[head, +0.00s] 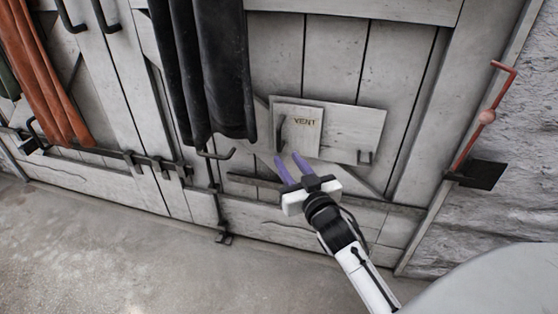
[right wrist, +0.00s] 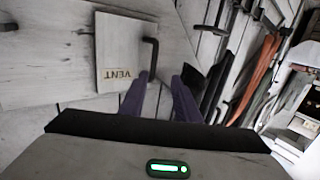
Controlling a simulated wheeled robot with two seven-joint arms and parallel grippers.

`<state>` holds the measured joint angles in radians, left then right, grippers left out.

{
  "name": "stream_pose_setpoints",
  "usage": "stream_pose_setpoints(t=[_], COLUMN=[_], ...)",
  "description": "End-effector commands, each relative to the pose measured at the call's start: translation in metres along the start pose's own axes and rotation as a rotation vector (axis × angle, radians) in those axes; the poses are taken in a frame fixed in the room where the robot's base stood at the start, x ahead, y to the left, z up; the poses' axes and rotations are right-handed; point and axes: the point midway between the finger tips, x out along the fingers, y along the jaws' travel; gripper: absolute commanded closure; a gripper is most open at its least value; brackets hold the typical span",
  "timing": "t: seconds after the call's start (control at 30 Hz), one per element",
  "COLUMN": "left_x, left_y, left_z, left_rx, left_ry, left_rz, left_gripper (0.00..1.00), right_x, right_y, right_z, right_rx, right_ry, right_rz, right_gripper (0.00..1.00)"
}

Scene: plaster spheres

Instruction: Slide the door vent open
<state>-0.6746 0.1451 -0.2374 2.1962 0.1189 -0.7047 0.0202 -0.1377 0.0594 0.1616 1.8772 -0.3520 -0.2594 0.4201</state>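The vent cover is a pale square panel marked VENT (head: 303,137) on the left part of a wider pale backing board (head: 352,130) on the door. A black bar handle (head: 280,132) stands at the panel's left edge. In the right wrist view, the panel (right wrist: 122,45) is left of centre, with its handle (right wrist: 152,55) just ahead of my fingertips. My right gripper (head: 287,158) has two purple fingers apart with nothing between them, just below the handle. I cannot tell whether a finger touches it. My left gripper is not in view.
A dark cloth (head: 205,70) hangs left of the vent, and an orange cloth (head: 45,75) farther left. A red rod (head: 500,90) is on the right. The floor (head: 130,250) before the door is clear.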

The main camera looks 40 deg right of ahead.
Motion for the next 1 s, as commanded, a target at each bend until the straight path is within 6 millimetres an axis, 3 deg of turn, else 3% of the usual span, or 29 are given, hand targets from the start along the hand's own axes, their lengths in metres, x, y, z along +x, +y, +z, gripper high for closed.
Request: stream_pose_setpoints(t=[0.03, 0.27, 0.7, 1.0], left_x=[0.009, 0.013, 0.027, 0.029], left_y=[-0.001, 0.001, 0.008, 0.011], left_z=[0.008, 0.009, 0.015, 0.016], left_rx=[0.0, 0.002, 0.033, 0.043], left_ry=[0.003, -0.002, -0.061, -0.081], left_rz=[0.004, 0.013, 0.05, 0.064], left_gripper=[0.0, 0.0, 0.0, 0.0], right_x=[0.006, 0.021, 0.096, 0.115], right_y=[0.004, 0.012, 0.014, 0.015], right_z=[0.005, -0.005, -0.009, -0.011], right_rx=[0.007, 0.016, 0.015, 0.016], right_ry=[0.024, 0.061, 0.059, 0.057], right_rz=[0.011, 0.03, 0.03, 0.029], right_gripper=[0.71, 0.71, 0.71, 0.71])
